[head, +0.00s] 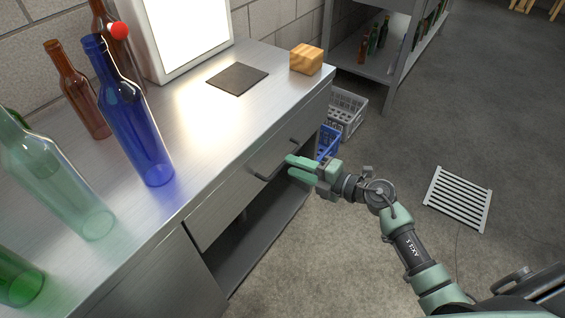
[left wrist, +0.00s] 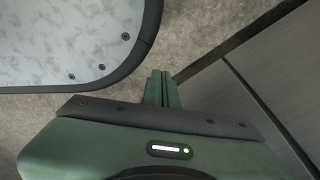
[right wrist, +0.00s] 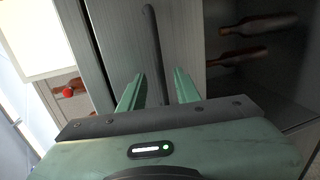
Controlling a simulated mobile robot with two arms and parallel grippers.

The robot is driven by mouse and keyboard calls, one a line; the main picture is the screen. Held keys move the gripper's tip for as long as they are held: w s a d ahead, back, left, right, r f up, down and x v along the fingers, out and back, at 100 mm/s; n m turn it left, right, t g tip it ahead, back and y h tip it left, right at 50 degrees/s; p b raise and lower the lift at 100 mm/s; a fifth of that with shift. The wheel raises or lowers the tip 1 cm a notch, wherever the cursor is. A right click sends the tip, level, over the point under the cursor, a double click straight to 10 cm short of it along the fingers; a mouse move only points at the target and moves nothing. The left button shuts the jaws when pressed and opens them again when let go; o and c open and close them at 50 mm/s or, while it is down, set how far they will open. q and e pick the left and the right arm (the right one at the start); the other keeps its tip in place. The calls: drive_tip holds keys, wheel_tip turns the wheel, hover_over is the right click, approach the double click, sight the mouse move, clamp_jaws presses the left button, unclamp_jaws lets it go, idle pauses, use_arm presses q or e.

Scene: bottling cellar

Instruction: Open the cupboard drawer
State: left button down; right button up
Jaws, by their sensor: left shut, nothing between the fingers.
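The cupboard drawer (head: 232,195) is a grey metal front under the worktop; it looks closed. Its dark bar handle (head: 262,177) is partly hidden behind my right gripper (head: 289,166). That gripper is open at the handle, its green fingers pointing at the drawer front. In the right wrist view the handle (right wrist: 151,40) runs down into the gap between the open fingers; I cannot tell whether they touch it. My left gripper (left wrist: 158,88) shows only in the left wrist view, shut and empty over the floor, beside grey panels.
On the worktop (head: 195,150) stand a blue bottle (head: 135,130), other bottles, a dark mat (head: 237,78) and a wooden block (head: 306,60). An open shelf space lies below the drawer. Crates (head: 345,110) stand past the cupboard. A floor grate (head: 459,198) lies to the right.

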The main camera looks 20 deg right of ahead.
drive_tip(key=shift+x, duration=2.05)
drive_tip(key=shift+w+d, duration=0.1)
clamp_jaws()
